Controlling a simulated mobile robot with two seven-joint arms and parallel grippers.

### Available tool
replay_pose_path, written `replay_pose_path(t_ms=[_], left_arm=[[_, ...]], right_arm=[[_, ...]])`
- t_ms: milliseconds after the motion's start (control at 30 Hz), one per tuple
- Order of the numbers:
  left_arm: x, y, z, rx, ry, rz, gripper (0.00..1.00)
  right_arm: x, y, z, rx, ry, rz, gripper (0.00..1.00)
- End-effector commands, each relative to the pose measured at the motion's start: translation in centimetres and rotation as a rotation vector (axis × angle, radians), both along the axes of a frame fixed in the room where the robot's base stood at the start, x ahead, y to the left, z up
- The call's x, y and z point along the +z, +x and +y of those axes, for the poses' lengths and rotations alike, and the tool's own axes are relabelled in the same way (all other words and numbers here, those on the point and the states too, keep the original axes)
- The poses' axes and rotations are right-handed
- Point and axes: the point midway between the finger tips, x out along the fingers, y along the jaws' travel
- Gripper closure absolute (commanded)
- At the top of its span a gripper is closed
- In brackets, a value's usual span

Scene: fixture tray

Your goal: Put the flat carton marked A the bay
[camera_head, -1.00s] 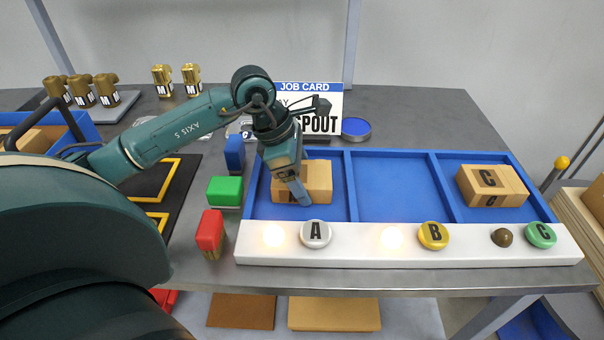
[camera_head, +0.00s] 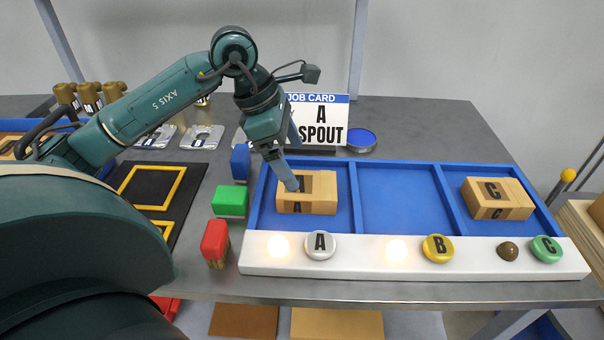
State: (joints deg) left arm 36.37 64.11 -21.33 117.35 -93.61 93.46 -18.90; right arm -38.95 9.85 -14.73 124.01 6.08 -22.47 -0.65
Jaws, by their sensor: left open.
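The flat carton marked A (camera_head: 318,198) is a tan box lying flat in the left bay of the blue tray (camera_head: 356,215), behind the white button marked A (camera_head: 320,245). My left gripper (camera_head: 291,178) is above the back left part of this carton, pointing down, with its jaws open. A finger overlaps the carton in the picture; I cannot tell whether it touches. The middle bay (camera_head: 400,200) is empty. A carton marked C (camera_head: 497,198) lies in the right bay. My right gripper is not in view.
A job card (camera_head: 318,122) reading A SPOUT stands behind the tray. A white strip (camera_head: 400,268) with yellow (camera_head: 437,248) and green (camera_head: 546,249) buttons runs along the front.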

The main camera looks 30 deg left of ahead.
Motion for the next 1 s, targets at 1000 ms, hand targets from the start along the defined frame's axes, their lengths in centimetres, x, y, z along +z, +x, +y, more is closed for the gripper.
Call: replay_pose_path(t_ms=[1000], left_arm=[[3.8,-0.9,1.3,-0.001,0.001,0.001,0.06]], right_arm=[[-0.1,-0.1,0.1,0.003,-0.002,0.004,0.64]])
